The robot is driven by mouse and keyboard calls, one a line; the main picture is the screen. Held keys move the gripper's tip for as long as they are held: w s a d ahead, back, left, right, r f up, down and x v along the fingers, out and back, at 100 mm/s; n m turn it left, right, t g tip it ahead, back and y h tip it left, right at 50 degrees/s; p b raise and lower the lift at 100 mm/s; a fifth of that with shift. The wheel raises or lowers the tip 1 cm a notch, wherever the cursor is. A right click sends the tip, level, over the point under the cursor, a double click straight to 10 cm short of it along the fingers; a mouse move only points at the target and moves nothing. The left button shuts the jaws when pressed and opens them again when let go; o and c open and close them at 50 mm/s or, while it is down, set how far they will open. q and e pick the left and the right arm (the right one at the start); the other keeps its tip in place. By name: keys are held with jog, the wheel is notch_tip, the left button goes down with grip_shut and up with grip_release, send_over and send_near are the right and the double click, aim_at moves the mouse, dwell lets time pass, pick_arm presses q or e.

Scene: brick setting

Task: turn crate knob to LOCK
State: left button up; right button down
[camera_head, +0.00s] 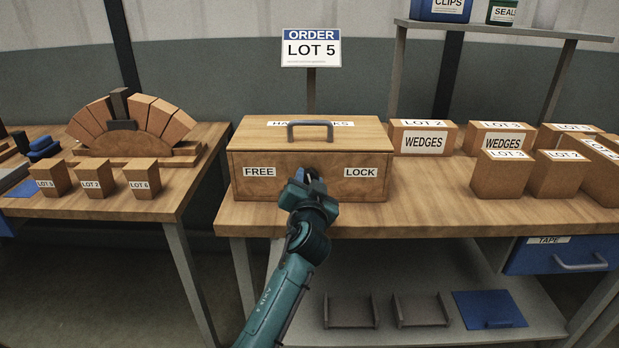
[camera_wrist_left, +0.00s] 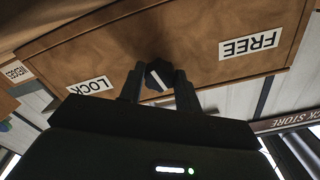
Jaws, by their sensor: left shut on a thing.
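The wooden crate (camera_head: 255,152) stands closed on the bench with a grey handle (camera_head: 310,124) on its lid. Its front carries a FREE label (camera_head: 260,172) at left and a LOCK label (camera_head: 360,172) at right. My left gripper (camera_head: 309,178) is at the front between the labels. In the left wrist view, where the labels show upside down, its two fingers are shut on a dark knob (camera_wrist_left: 158,75) with a white pointer line. The line is tilted, and which label it points to I cannot tell. In the head view the gripper mostly hides the knob. My right gripper is not in view.
Several cardboard boxes (camera_head: 422,139) stand right of the crate. An order sign (camera_head: 311,48) reading LOT 5 stands behind it. A second table (camera_head: 115,204) at left holds an arch of blocks (camera_head: 130,125) and small lot boxes.

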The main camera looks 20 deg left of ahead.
pick_arm(q)
jog(key=shift+r+m+p, duration=0.15)
jog(key=shift+m+p, duration=0.25)
jog(key=shift+m, duration=0.8)
jog(key=o, duration=1)
jog(key=shift+c, duration=0.2)
